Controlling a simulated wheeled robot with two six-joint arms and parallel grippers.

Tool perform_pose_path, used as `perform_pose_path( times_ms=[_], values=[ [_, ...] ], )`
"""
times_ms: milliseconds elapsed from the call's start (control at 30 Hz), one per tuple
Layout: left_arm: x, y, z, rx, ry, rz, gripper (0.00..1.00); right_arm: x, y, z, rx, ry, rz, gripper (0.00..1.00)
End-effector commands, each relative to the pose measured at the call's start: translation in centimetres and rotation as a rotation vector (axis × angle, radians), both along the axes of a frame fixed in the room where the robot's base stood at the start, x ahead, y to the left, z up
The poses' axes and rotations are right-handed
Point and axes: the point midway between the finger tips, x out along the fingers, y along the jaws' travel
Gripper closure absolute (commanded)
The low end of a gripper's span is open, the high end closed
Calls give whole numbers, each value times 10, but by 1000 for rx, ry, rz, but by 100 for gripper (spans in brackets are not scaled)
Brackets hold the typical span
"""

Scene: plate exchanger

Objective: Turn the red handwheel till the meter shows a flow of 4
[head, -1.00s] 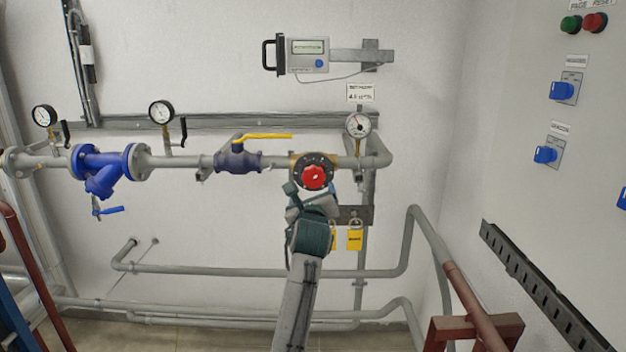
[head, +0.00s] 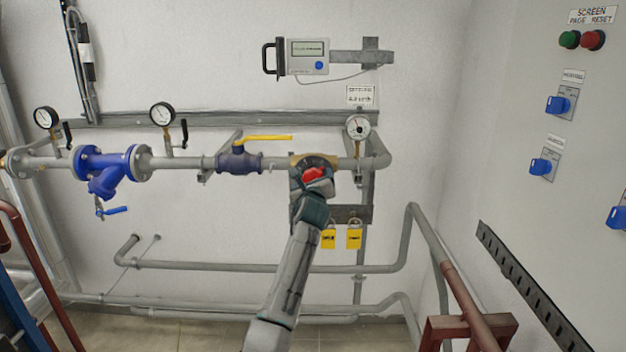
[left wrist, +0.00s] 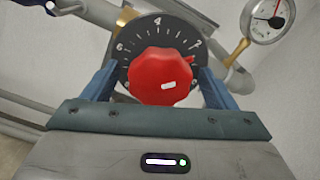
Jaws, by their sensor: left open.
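The red handwheel (head: 316,174) sits on a valve in the grey pipe, partly covered by my left gripper in the head view. In the left wrist view the red handwheel (left wrist: 163,76) stands before a black dial (left wrist: 128,48) with white numbers, of which a 6, a 4 and a 2 show. My left gripper (left wrist: 162,88) is open, with one blue finger on each side of the handwheel; I cannot tell if they touch it. The meter (head: 308,54) hangs on the wall above; its display is too small to read. My right gripper is not in view.
A round gauge (head: 358,127) stands just right of the valve. A yellow-lever valve (head: 240,161) and a blue strainer (head: 104,165) are on the pipe to the left. Yellow padlocks (head: 354,238) hang below. A panel with blue switches (head: 558,104) is at right.

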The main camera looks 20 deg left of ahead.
Motion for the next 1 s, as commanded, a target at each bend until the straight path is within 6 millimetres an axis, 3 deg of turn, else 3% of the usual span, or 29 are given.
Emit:
perform_pose_path(
  times_ms=[167, 400, 767, 1000],
  values=[
    [0, 0, 0, 0, 0, 0, 21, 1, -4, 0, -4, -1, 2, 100],
    [0, 0, 0, 0, 0, 0, 64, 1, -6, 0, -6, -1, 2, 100],
    [0, 0, -1, -44, -12, 0, 65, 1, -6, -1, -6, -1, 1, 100],
    [0, 0, -2, -185, -53, 0, 65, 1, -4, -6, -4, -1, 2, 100]
  ],
)
